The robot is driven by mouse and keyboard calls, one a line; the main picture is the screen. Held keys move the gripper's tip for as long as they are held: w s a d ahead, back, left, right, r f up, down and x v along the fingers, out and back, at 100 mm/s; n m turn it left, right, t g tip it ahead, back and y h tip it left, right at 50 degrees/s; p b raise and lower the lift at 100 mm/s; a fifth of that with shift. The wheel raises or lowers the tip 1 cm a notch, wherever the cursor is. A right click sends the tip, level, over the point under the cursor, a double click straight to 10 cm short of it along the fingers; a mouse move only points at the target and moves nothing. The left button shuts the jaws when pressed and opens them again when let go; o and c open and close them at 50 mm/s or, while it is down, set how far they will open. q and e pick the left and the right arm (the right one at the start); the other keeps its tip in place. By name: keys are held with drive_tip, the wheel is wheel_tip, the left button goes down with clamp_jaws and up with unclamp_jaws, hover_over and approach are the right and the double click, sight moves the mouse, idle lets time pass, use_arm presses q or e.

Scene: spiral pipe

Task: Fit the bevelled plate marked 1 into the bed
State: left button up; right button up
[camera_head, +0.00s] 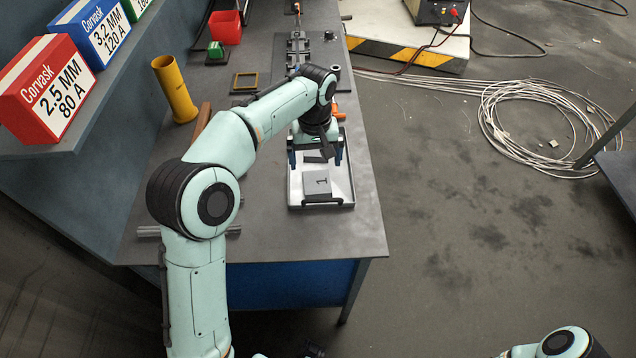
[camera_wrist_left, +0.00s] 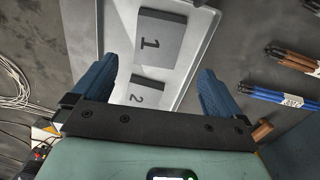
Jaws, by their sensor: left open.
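The bevelled plate marked 1 (camera_head: 317,182) is a grey block lying in the near part of a white tray (camera_head: 294,190). In the left wrist view the plate marked 1 (camera_wrist_left: 160,38) lies beyond the fingertips, with a grey plate marked 2 (camera_wrist_left: 147,92) nearer the gripper. My left gripper (camera_head: 316,158) is open above the tray, its blue fingers spread wide and pointing down; in its wrist view the gripper (camera_wrist_left: 157,66) has nothing between its fingers. I cannot tell which part is the bed. My right gripper is out of view.
A metal fixture (camera_head: 297,48) stands farther back on the bench (camera_head: 270,225). Rod bundles (camera_wrist_left: 280,94) lie beside the tray. The bench front is mostly clear.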

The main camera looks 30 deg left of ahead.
sight(317, 181)
use_arm(q)
wheel_tip(317, 181, down, 3)
drive_tip(key=shift+w+r, duration=0.1)
drive_tip(key=shift+r, duration=0.05)
drive_tip(key=f+b, duration=0.1)
drive_tip(key=f, duration=0.4)
drive_tip(key=shift+d, duration=0.2)
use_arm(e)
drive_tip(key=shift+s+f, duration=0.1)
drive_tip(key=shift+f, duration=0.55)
use_arm(q)
drive_tip(key=shift+c, duration=0.3)
drive_tip(key=shift+r, duration=0.1)
drive_tip(key=c, duration=1.7)
drive_tip(key=shift+o, duration=0.2)
drive_tip(key=shift+r, duration=0.1)
wheel_tip(317, 181, up, 20)
drive_tip(key=p, duration=0.4)
drive_tip(key=shift+p, duration=0.3)
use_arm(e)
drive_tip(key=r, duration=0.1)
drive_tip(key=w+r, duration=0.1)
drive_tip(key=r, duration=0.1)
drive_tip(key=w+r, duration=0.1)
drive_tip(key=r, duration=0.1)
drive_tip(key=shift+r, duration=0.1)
